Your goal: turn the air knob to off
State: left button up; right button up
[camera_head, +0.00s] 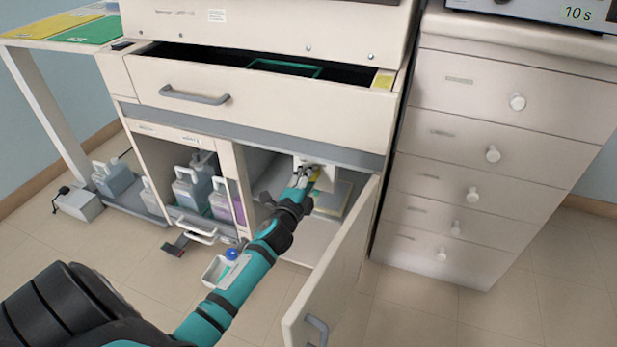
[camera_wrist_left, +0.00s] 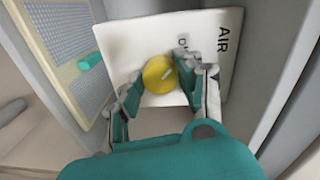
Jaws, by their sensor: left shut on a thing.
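The air knob (camera_wrist_left: 158,75) is a round yellow knob with a pale pointer mark. It sits on a white plate (camera_wrist_left: 122,40) lettered "AIR" inside the open lower cabinet; a smaller label beside the knob is partly covered by a finger. My left gripper (camera_wrist_left: 158,85) reaches into the cabinet, its two fingers on either side of the knob and shut on it. In the head view my left gripper (camera_head: 306,180) hides most of the knob. My right gripper is not in view.
The cabinet door (camera_head: 335,265) stands open to the right of my arm. A drawer (camera_head: 250,98) above is partly open. Bottles (camera_head: 193,188) stand in the compartment to the left. A drawer unit (camera_head: 480,150) stands at the right.

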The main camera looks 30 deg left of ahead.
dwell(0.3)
pick_arm(q)
jog(key=o, duration=1.2)
jog(key=shift+c, duration=0.2)
jog(key=shift+s, duration=0.1)
jog(key=v, duration=1.1)
jog(key=shift+s, duration=0.4)
jog(key=shift+d, duration=0.1)
